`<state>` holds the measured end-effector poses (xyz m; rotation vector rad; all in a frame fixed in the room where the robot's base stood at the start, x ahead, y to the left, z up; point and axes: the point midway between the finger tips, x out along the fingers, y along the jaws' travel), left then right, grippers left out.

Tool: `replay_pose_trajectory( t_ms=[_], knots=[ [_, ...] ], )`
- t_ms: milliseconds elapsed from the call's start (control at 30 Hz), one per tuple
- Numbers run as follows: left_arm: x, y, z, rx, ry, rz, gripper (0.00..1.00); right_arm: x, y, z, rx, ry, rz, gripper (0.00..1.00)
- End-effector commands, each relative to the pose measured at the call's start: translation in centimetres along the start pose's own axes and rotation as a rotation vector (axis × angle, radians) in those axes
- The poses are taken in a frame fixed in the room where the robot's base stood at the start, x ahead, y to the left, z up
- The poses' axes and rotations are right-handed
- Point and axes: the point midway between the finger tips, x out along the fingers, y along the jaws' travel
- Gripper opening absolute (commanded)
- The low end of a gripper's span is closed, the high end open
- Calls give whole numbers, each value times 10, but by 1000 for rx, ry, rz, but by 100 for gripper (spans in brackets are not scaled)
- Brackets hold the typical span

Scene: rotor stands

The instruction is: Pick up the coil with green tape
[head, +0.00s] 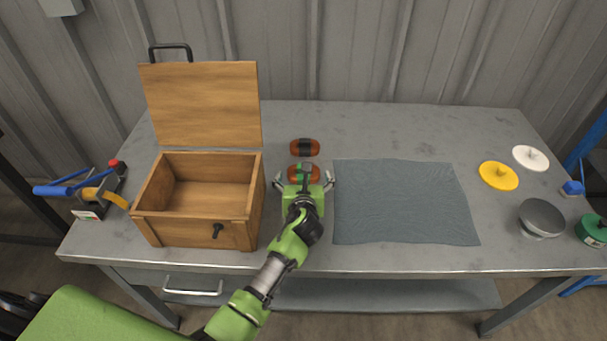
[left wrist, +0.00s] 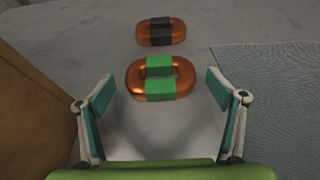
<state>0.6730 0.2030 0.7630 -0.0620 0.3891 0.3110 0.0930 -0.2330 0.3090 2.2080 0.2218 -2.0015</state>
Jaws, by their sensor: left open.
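The coil with green tape (left wrist: 161,90) is an orange-brown copper ring with two green bands, lying flat on the table. In the left wrist view it sits between and slightly beyond the open fingers of my left gripper (left wrist: 160,110), apart from both. In the head view my left gripper (head: 304,181) hangs over this coil (head: 296,174), partly hiding it. A similar coil with black tape (head: 304,147) lies just behind it, and also shows in the left wrist view (left wrist: 161,32). My right gripper is not in view.
An open wooden box (head: 184,226) with raised lid stands left of the gripper. A grey-blue cloth mat (head: 402,202) lies close to the right. A tape dispenser (head: 100,193) is at the far left. A yellow disc (head: 498,176), white disc (head: 530,157) and grey bowl (head: 541,218) are at the right.

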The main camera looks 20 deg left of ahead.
Motion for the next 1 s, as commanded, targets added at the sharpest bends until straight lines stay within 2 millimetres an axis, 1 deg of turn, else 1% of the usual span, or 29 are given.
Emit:
replay_pose_trajectory(
  t_ms=[33, 67, 100, 167, 200, 233, 567, 667, 767, 867, 967, 1000],
  knots=[
    [0, 0, 0, 0, 0, 0, 84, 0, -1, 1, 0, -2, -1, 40],
    [0, 0, 0, 0, 0, 0, 76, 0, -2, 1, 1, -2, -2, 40],
    [0, 0, 0, 0, 0, 0, 65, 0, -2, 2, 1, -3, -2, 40],
    [0, 0, 0, 0, 0, 0, 50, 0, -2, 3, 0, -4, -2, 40],
    [0, 0, 0, 0, 0, 0, 39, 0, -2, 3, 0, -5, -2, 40],
    [0, 0, 0, 0, 0, 0, 35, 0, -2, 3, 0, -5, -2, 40],
    [-1, 0, 4, 0, -4, -1, 35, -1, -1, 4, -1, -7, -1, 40],
    [-4, -1, 10, 0, -5, -2, 35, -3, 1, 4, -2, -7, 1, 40],
    [-8, -1, 21, 0, -7, -2, 35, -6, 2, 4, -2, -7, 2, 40],
    [-16, 0, 36, 1, -7, -2, 35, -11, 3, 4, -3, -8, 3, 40],
    [-38, 3, 46, 0, -6, -3, 35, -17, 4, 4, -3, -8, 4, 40],
    [-48, 4, 51, 0, -7, -2, 35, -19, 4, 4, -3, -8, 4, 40]
  ],
)
